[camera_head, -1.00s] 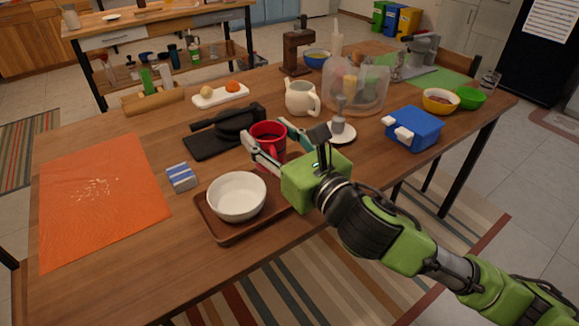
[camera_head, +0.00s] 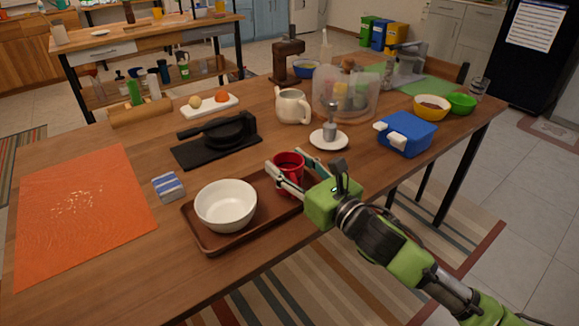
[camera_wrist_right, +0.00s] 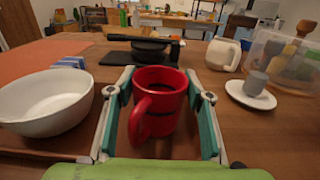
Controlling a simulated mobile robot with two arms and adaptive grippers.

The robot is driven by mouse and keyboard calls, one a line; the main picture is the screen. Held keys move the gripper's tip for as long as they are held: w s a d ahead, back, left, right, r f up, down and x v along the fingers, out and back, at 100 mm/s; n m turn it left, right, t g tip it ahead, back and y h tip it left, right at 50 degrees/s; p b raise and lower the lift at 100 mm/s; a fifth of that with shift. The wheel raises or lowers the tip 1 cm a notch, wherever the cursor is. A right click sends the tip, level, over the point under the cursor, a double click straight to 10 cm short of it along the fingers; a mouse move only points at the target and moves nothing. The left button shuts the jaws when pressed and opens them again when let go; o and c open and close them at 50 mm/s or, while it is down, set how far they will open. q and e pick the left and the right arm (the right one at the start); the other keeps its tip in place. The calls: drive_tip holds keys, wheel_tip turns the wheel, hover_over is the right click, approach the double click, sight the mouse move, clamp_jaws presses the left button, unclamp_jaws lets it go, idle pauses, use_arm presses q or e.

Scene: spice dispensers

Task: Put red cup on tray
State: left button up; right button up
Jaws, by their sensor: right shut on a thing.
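The red cup (camera_head: 288,163) is upright between the fingers of my right gripper (camera_head: 287,180), which is shut on it. The right wrist view shows the cup (camera_wrist_right: 157,105) with a finger on each side and its handle towards the camera. In the head view the cup is over the right end of the brown wooden tray (camera_head: 215,247). I cannot tell whether its base touches the tray. A white bowl (camera_head: 226,205) stands on the left part of the tray. My left gripper is not in view.
A blue-and-white striped block (camera_head: 168,187) lies left of the tray. A black press (camera_head: 232,133), a white saucer (camera_head: 329,142) with a grey tool, a cream pitcher (camera_head: 292,105) and a blue box (camera_head: 406,136) stand behind or to the right.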

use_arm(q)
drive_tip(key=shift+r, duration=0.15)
use_arm(e)
drive_tip(key=o, duration=1.3)
drive_tip(key=shift+f, duration=0.1)
drive_tip(key=v, duration=1)
drive_tip(key=shift+s+d, duration=0.2)
drive_tip(key=shift+s, duration=0.15)
drive_tip(key=shift+s+d, duration=0.25)
drive_tip(key=shift+s, duration=0.05)
drive_tip(key=shift+s+d, duration=0.1)
drive_tip(key=shift+s, duration=0.1)
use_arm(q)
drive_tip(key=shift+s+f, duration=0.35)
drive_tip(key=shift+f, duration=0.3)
